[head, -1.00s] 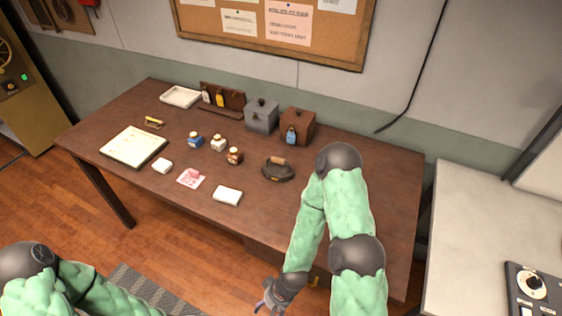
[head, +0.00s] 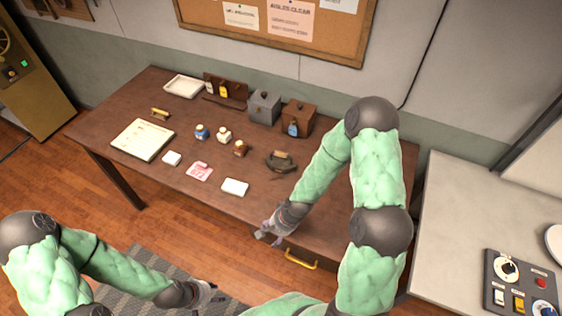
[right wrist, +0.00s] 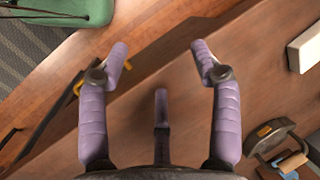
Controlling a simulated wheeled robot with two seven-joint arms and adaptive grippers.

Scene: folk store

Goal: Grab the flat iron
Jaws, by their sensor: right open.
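The flat iron (head: 281,162) is dark with a wooden handle and rests on the right half of the brown table (head: 335,228). In the right wrist view the iron (right wrist: 268,138) shows at the lower right, beside the fingers and apart from them. My right gripper (head: 268,236) is at the table's front edge, nearer to me than the iron. Its purple fingers are spread and empty in the right wrist view (right wrist: 159,60). My left gripper (head: 212,294) is low in front of the table, away from the iron; its fingers are too small to read.
A white block (head: 234,187) lies left of the iron; it also shows in the right wrist view (right wrist: 305,48). Small jars (head: 223,134) stand further left. A grey box (head: 264,107) and a brown box (head: 298,117) stand behind. A yellow handle (head: 301,260) is below the table edge.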

